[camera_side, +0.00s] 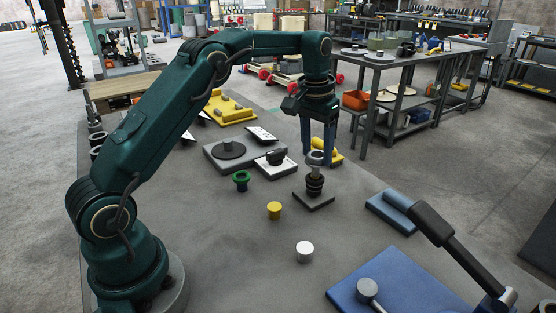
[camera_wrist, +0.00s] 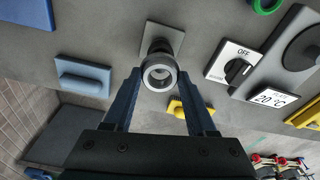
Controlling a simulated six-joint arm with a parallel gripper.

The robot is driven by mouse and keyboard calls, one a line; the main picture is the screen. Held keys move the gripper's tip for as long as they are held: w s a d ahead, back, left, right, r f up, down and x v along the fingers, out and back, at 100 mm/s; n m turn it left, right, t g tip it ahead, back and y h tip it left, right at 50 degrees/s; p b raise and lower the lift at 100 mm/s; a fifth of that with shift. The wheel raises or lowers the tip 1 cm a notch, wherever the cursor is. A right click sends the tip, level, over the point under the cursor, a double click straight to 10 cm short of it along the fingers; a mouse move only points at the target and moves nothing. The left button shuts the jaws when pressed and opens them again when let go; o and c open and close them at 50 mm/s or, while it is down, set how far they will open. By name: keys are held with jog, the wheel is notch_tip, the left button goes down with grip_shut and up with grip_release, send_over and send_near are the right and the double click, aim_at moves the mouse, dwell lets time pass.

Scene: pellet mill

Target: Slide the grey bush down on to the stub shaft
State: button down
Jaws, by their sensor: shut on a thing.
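The grey bush (camera_side: 316,156) is a short ring, held upright between the blue fingers of my gripper (camera_side: 319,155). In the wrist view, the bush (camera_wrist: 146,77) shows its open bore between the fingertips (camera_wrist: 158,74). The stub shaft (camera_side: 314,184) is dark and stepped and stands on a square dark plate (camera_side: 318,201). The bush is at the top of the shaft, roughly in line with it. I cannot tell whether the shaft's tip is inside the bore. In the wrist view, the shaft (camera_wrist: 157,47) is partly hidden behind the bush.
A grey plate with a black disc (camera_side: 229,149) and an OFF switch box (camera_side: 275,158) stand left of the shaft. A blue block (camera_side: 390,212) and lever press are right.

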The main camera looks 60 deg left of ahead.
aim_at(316, 163)
jog(key=shift+f, duration=0.15)
jog(key=shift+f, duration=0.65)
jog(key=shift+f, duration=0.15)
jog(key=shift+f, duration=0.75)
jog(key=shift+r, duration=0.1)
jog(key=shift+r, duration=0.55)
jog(key=shift+f, duration=0.15)
dwell(0.4)
jog(key=shift+f, duration=0.75)
